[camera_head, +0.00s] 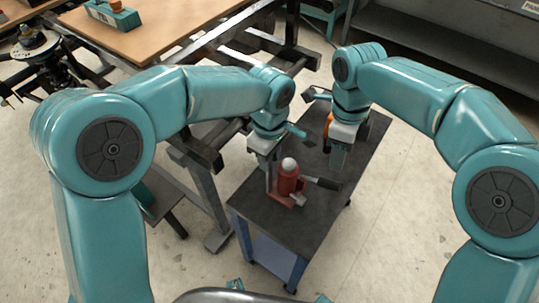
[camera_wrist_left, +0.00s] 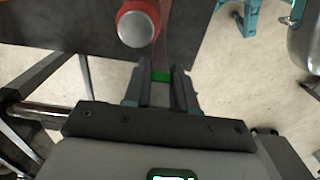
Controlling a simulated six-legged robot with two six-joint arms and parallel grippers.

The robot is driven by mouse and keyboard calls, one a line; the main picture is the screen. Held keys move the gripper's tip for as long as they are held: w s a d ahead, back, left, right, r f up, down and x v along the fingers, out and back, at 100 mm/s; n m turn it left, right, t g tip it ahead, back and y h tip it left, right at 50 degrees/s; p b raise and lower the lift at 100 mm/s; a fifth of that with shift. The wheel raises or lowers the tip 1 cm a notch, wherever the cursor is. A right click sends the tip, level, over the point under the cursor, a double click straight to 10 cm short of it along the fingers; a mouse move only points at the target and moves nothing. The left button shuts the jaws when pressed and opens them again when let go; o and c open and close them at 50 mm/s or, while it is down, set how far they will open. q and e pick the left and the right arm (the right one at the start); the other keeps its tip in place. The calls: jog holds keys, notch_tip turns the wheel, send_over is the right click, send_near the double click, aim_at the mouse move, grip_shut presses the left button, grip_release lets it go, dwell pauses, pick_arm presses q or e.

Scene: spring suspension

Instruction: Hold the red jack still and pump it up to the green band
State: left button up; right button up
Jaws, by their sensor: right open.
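The red jack (camera_head: 289,178) stands upright on the dark cart top (camera_head: 313,213). It has a pale round cap, and its dark handle (camera_head: 325,183) sticks out to the right. A thin reddish upright bar stands at its left side. My left gripper (camera_head: 268,160) reaches down over this bar. In the left wrist view, the green band (camera_wrist_left: 161,76) on the bar fills the gap between the fingers, which look shut on it; the jack's cap (camera_wrist_left: 138,28) is just beyond. My right gripper (camera_head: 338,160) is open and empty, pointing down above the handle, apart from it.
An orange object (camera_head: 329,121) is on the cart behind my right gripper, partly hidden. A wooden-topped bench (camera_head: 160,35) with a teal block is at the upper left. A metal frame runs along the cart's left side. The floor to the right is clear.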

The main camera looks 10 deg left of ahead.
pick_arm(q)
grip_shut()
jog(key=shift+r, duration=0.1)
dwell(2.0)
pick_arm(e)
grip_shut()
jog(key=s+d+f+n+t+y, duration=0.1)
jog(key=s+d+f+t+y, duration=0.1)
jog(key=d+y, duration=0.3)
jog(key=shift+d+f+y, duration=0.15)
jog(key=shift+d+y, duration=0.15)
jog(key=shift+y, duration=0.2)
